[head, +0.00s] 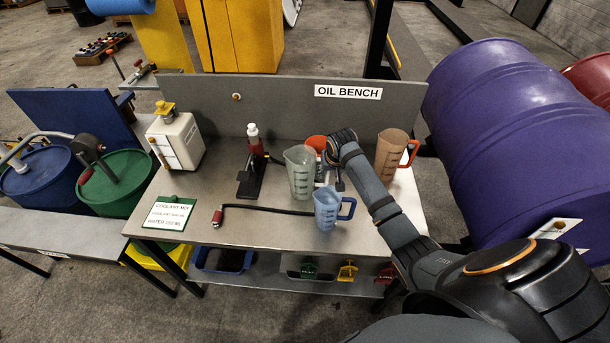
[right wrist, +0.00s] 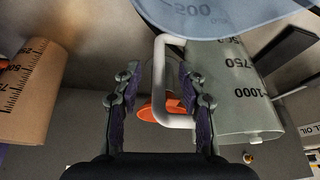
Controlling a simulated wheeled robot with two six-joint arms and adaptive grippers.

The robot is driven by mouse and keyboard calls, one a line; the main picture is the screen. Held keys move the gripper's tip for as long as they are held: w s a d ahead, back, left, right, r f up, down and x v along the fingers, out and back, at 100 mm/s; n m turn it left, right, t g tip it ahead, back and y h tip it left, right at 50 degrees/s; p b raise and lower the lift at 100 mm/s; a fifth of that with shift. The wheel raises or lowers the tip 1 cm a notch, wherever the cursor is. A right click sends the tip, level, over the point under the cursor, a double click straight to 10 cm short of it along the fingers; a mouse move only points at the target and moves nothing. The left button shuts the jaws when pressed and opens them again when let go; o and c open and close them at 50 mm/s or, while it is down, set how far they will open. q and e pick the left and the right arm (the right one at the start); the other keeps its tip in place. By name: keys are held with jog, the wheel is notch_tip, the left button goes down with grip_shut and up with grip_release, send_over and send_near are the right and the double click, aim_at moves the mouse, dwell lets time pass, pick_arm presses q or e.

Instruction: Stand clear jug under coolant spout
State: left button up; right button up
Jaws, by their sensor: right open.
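The clear jug (head: 300,172) stands upright on the oil bench; its body also shows in the right wrist view (right wrist: 235,100), with graduations. My right gripper (head: 335,183) is just to its right. In the right wrist view my right gripper (right wrist: 158,100) is open, with the jug's pale handle (right wrist: 160,75) between its fingers; I cannot tell whether they touch it. A green drum (head: 117,185) and a blue drum (head: 40,175) with pump fittings stand at the left; which has the coolant spout I cannot read. My left gripper is not in view.
A small blue jug (head: 326,208) stands in front of the clear one, and a tan jug (head: 389,155) to the right. An orange-red item (head: 317,142) is behind.

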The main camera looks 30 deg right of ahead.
aim_at(328, 175)
jog(key=x, duration=0.4)
jog(key=shift+w+d+f+p, duration=0.15)
jog(key=shift+f+p, duration=0.1)
jog(key=shift+p, duration=0.15)
grip_shut()
